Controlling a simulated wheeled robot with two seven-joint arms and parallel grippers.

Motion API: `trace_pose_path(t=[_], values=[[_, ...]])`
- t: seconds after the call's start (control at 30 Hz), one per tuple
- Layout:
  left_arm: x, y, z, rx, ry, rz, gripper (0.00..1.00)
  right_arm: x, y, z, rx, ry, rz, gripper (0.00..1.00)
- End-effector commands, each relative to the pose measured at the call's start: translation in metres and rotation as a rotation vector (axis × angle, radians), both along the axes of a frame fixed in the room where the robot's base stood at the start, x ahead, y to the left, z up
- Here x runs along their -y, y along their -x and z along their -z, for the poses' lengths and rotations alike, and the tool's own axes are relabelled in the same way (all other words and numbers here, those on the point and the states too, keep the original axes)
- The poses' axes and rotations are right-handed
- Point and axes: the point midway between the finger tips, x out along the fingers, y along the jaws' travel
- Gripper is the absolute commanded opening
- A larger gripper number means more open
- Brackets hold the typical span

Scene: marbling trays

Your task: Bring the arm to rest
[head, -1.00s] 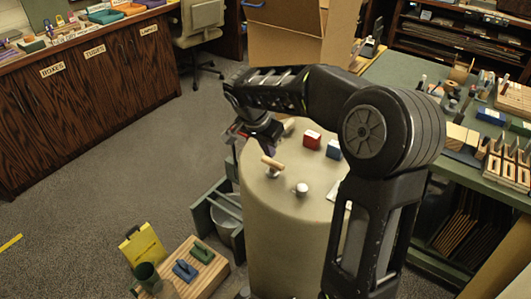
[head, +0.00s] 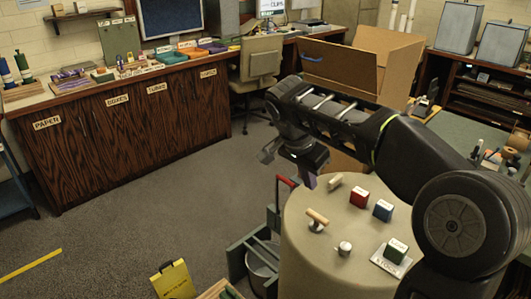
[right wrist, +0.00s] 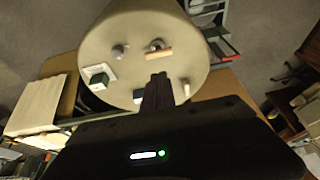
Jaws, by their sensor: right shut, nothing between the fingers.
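My right arm comes in from the right in the head view and bends down at the wrist. Its gripper (head: 309,182) is shut and empty, pointing down beside the far left edge of the round cream-topped stand (head: 310,262). In the right wrist view the closed dark fingers (right wrist: 158,92) show in front of the stand top (right wrist: 125,45), with nothing between them. I cannot tell the exact gap between fingertips and stand. My left gripper is not in view.
A cardboard box (head: 345,65) stands behind.

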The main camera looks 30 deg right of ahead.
Motion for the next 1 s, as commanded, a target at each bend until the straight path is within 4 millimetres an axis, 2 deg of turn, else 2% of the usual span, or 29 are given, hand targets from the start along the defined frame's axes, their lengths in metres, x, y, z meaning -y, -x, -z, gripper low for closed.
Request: trace_pose_path(t=[0.27,0.37,0.47,0.57,0.63,0.73,0.8,0.87,0.9,0.97,1.0], values=[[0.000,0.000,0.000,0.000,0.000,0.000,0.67,0.000,-0.003,0.000,-0.004,0.004,-0.045,0.00],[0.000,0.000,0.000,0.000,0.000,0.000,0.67,-0.007,-0.024,-0.001,0.042,-0.001,-0.176,0.00],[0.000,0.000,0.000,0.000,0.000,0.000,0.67,-0.032,-0.054,0.011,0.114,-0.024,-0.389,0.00],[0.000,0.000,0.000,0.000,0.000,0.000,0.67,-0.081,-0.085,0.048,0.175,-0.061,-0.652,0.00],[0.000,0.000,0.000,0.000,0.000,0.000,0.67,-0.120,-0.098,0.087,0.209,-0.092,-0.820,0.00],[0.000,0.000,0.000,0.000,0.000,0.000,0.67,-0.174,-0.102,0.152,0.252,-0.140,-1.017,0.00],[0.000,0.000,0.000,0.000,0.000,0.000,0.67,-0.207,-0.092,0.201,0.273,-0.174,-1.118,0.00],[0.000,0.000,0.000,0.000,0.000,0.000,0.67,-0.231,-0.075,0.242,0.285,-0.200,-1.182,0.00],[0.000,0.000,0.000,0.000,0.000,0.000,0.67,-0.244,-0.061,0.269,0.286,-0.218,-1.212,0.00],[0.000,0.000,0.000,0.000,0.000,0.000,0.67,-0.261,-0.034,0.308,0.279,-0.243,-1.242,0.00],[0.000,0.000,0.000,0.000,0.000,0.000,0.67,-0.270,-0.013,0.332,0.267,-0.260,-1.254,0.00]])
